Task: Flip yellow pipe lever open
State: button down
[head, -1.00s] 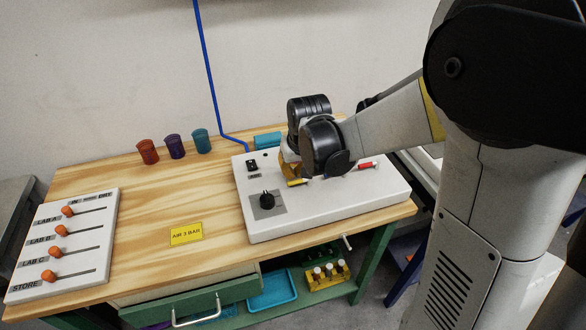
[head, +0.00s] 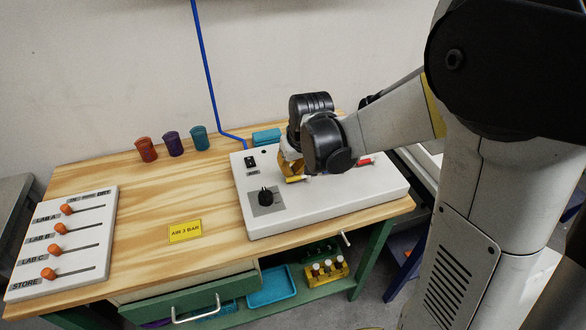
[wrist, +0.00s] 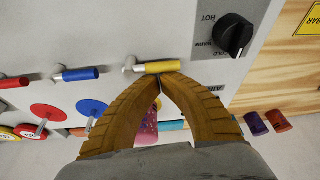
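The yellow pipe lever (wrist: 158,67) has a yellow sleeve on a metal stub on the white panel (head: 350,204). In the wrist view it lies parallel to the blue lever (wrist: 78,74). My gripper (wrist: 160,77) has its two ochre fingers meeting at the tips, right beside the yellow sleeve. Nothing shows held between them; whether they touch the sleeve I cannot tell. In the head view the yellow lever (head: 296,179) shows just below my gripper's fingers, and my wrist hides the area behind it.
A red lever (head: 366,161) is on the same panel. A black HOT/COLD knob (wrist: 233,35) is near the yellow lever. Several cups (head: 172,144) stand at the back. A slider board (head: 62,238) lies at left. The table's middle is clear around a yellow AIR 3 BAR label (head: 185,231).

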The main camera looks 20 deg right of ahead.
aim_at(298, 193)
jog(key=shift+s+n, duration=0.15)
jog(key=shift+n, duration=0.45)
jog(key=shift+s+a+n+y, duration=0.15)
jog(key=shift+s+n+y, duration=0.3)
jog(key=shift+n, duration=0.45)
jog(key=n, duration=0.2)
jog(key=s+n+g+y, duration=0.1)
jog(key=n, duration=0.1)
jog(key=shift+s+a+n+p, duration=0.1)
jog(key=shift+s+n+p, duration=0.05)
jog(key=shift+n+p, duration=0.2)
jog(key=shift+s+n+g+y, duration=0.2)
jog(key=shift+s+n+y, duration=0.05)
jog(key=shift+n, duration=0.4)
jog(key=shift+s+n+g+y, duration=0.2)
jog(key=shift+s+n, duration=0.05)
jog(key=shift+n, duration=0.35)
jog(key=n, duration=0.1)
jog(key=s+n+g, duration=0.1)
jog(key=n, duration=0.1)
jog(key=shift+d+n, duration=0.3)
jog(key=shift+d, duration=0.1)
jog(key=shift+s+d+n+y, duration=0.1)
jog(key=shift+s+n+y, duration=0.05)
jog(key=shift+n+y, duration=0.15)
jog(key=shift+s+d, duration=0.15)
jog(key=shift+s, duration=0.05)
jog(key=shift+s+d, duration=0.15)
jog(key=shift+d, duration=0.05)
